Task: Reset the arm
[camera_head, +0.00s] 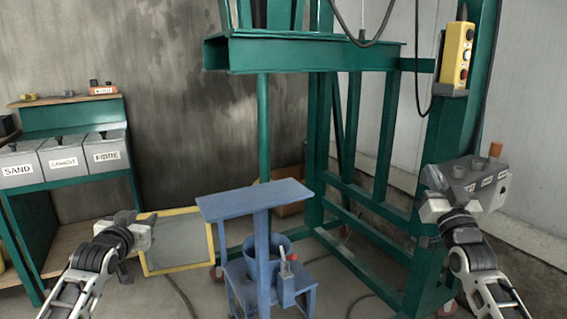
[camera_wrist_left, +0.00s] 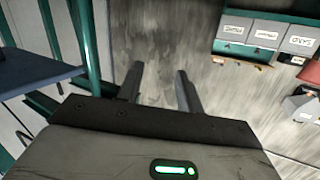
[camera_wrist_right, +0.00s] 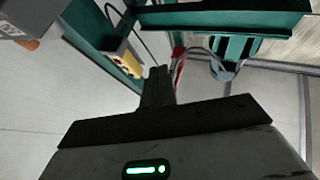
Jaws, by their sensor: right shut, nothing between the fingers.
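My left gripper (camera_head: 132,222) is raised at the lower left in the head view, in front of the yellow-framed panel. In the left wrist view (camera_wrist_left: 159,72) its two dark fingers stand apart with nothing between them. My right gripper (camera_head: 437,182) is raised at the right in the head view, in front of the green frame and beside the grey control box. In the right wrist view (camera_wrist_right: 158,72) its fingers are together and hold nothing. Both arms bend upward from the bottom corners of the head view.
A blue stand (camera_head: 255,196) with a bucket is at the middle. A green steel frame (camera_head: 300,58) rises behind it, with a yellow control pendant (camera_head: 457,55). A grey control box (camera_head: 477,176) is at the right. Labelled bins (camera_head: 62,158) sit on a green rack at the left.

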